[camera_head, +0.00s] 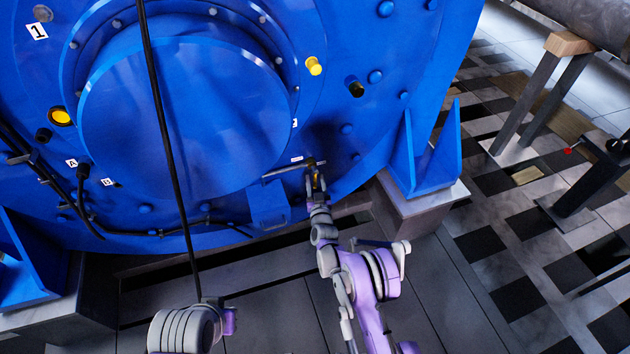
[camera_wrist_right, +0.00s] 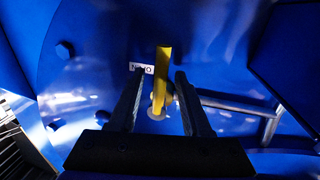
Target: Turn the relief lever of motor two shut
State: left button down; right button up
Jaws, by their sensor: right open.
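The relief lever is a yellow bar (camera_wrist_right: 164,62) standing upright in the right wrist view, on a round pale base on the blue motor face. A small white label (camera_wrist_right: 141,68), partly hidden by a finger, sits left of it. My right gripper (camera_wrist_right: 161,74) is open, with one dark finger on each side of the lever and gaps visible. In the head view my right gripper (camera_head: 315,172) is at the lower right of the blue motor (camera_head: 190,115), largely covering the lever. Only part of my left arm shows at the bottom; its gripper is not seen.
The motor carries a "1" plate (camera_head: 37,30). A grey bar (camera_head: 287,170) lies just left of my right gripper. A black cable (camera_head: 165,120) crosses in front of the motor. Blue brackets (camera_head: 425,150) flank it.

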jog(key=shift+w, duration=0.25)
grip_shut()
dwell(1.4)
